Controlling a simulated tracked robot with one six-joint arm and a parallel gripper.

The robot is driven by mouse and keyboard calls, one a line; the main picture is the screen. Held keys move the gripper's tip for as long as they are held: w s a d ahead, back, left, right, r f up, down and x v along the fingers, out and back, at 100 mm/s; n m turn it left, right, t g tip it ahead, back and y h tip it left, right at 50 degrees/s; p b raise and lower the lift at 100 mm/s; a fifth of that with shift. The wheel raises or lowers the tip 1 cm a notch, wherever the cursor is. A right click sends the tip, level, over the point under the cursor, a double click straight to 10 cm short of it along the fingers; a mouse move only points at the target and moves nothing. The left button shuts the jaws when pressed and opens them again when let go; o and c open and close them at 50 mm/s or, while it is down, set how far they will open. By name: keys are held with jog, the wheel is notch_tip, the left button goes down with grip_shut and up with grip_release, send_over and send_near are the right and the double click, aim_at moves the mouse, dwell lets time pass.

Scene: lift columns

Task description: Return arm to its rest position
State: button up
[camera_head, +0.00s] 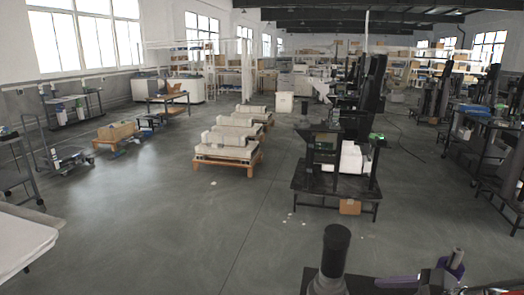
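Parts that look like my own arm show at the bottom right edge, cut off by the frame. They include a dark upright cylinder and grey and purple pieces to its right. I cannot make out two gripper fingertips among them, so I cannot tell whether my gripper is open or shut. No held object can be seen.
Wooden pallets with pale blocks (226,152) stand mid-left. A white-topped table (22,240) is at near left.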

jog(key=s+a+r+n+g+h, duration=0.1)
jog(key=s+a+n, duration=0.3)
jog(key=n, duration=0.7)
jog(key=s+a+r+n+g+h, duration=0.1)
jog(key=s+a+n+h, duration=0.3)
jog(key=a+n, duration=0.3)
jog(key=n, duration=0.4)
jog(key=shift+s+g, duration=0.25)
jog(key=shift+g, duration=0.05)
jog(key=shift+a+r, duration=0.1)
jog(key=shift+a, duration=0.05)
